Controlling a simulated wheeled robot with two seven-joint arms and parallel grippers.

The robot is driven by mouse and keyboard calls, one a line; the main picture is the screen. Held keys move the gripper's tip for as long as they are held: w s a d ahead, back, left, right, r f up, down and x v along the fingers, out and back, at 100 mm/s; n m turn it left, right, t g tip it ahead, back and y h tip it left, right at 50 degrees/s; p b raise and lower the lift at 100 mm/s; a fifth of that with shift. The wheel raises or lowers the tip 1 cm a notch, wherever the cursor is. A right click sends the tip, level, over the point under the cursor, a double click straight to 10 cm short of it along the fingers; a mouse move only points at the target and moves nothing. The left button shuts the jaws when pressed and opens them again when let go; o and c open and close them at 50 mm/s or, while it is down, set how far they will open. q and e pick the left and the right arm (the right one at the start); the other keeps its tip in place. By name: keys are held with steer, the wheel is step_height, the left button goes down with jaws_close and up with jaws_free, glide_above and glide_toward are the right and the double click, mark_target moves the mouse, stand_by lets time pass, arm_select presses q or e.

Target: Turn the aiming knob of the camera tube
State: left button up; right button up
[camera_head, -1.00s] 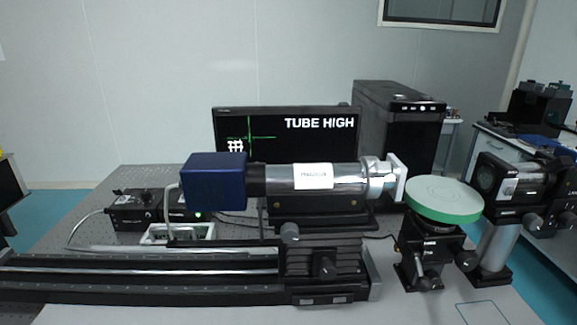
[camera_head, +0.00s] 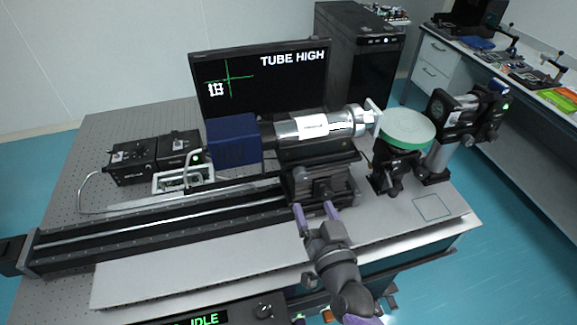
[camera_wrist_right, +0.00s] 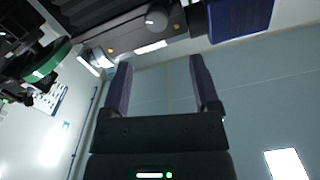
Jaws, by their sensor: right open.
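The camera tube (camera_head: 297,130) is a silver cylinder with a white label, lying level, with a blue camera box (camera_head: 233,139) on its left end. Below it, the black carriage carries grey knobs: an upper one (camera_head: 299,171) and a front one (camera_head: 322,191). I cannot tell which is the aiming knob. My right gripper (camera_head: 315,213) is open and empty just in front of the carriage, its purple fingers below the knobs. In the right wrist view, the open fingers (camera_wrist_right: 162,82) point towards a round grey knob (camera_wrist_right: 157,18), with a gap between. My left gripper is not in view.
The monitor (camera_head: 262,85) reads "TUBE HIGH", with a white pattern below left of a green cross. A long black rail (camera_head: 160,222) runs left. A green-topped stand (camera_head: 407,127) is right of the tube. Bare table (camera_head: 400,218) lies right of the gripper.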

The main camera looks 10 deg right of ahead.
mark_target(302, 177)
steer(key=w, duration=0.9)
steer(key=shift+f+b, duration=0.15)
steer(key=shift+b, duration=0.25)
steer(key=shift+c, duration=0.2)
jaws_close()
